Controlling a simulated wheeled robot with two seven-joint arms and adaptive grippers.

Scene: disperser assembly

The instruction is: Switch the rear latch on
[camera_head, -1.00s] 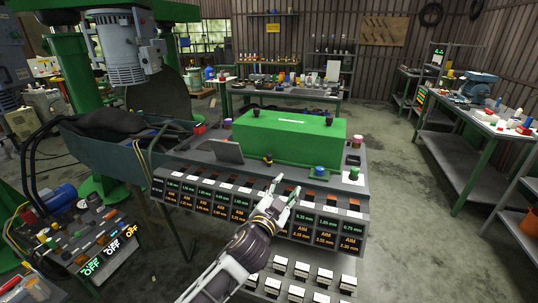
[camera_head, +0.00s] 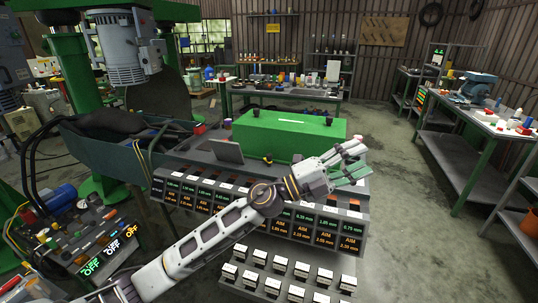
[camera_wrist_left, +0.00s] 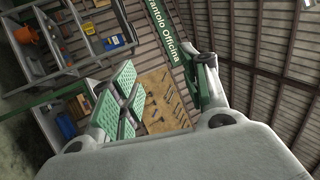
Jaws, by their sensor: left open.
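My left gripper (camera_head: 356,163) is open and empty, above the right end of the grey control console (camera_head: 200,150), beside the green box (camera_head: 285,136). Its fingers cover the knobs at that end. In the left wrist view the open fingers (camera_wrist_left: 165,88) have green pads, with only the far wall and shelves behind them. I cannot tell which console part is the rear latch. A small yellow-and-black part (camera_head: 267,159) sits in front of the box, and a black knob (camera_head: 256,112) stands on top. My right gripper is not in view.
Rows of lit displays (camera_head: 195,198) and white switches (camera_head: 302,270) line the console front; my left arm crosses before them. A smaller panel (camera_head: 85,240) with OFF displays stands at lower left. A workbench (camera_head: 470,120) is at right, with open floor between.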

